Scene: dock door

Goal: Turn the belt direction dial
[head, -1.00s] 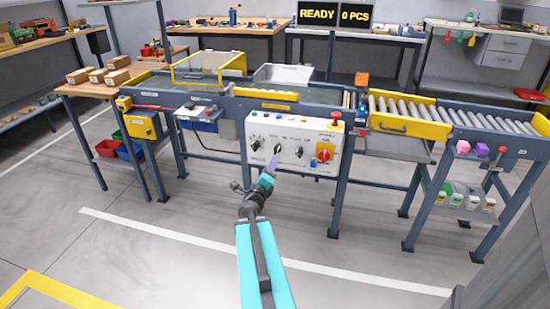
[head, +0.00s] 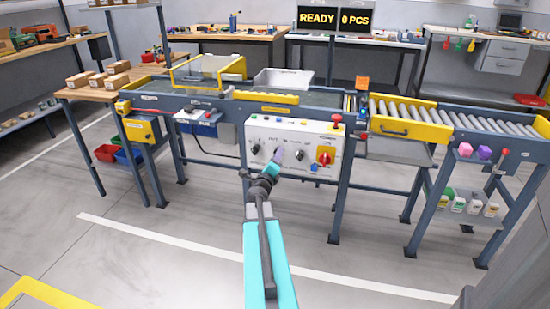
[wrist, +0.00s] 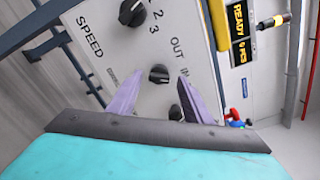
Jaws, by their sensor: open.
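The white control panel (head: 318,142) hangs on the front of the conveyor. In the wrist view, a black dial (wrist: 159,74) marked OUT and IN sits between my purple fingertips. The dial's pointer line is too small to read surely. My gripper (wrist: 157,92) is open, with one finger on each side of the dial; I cannot tell whether they touch it. In the head view, my gripper (head: 278,156) is at the middle of the panel and mostly hides this dial.
The speed dial (head: 255,150) is left of my gripper and another black dial (head: 299,155) is to its right. A red-and-yellow switch (head: 325,155) and a red mushroom button (head: 337,118) are at the panel's right. The roller conveyor (head: 405,108) stands farther right.

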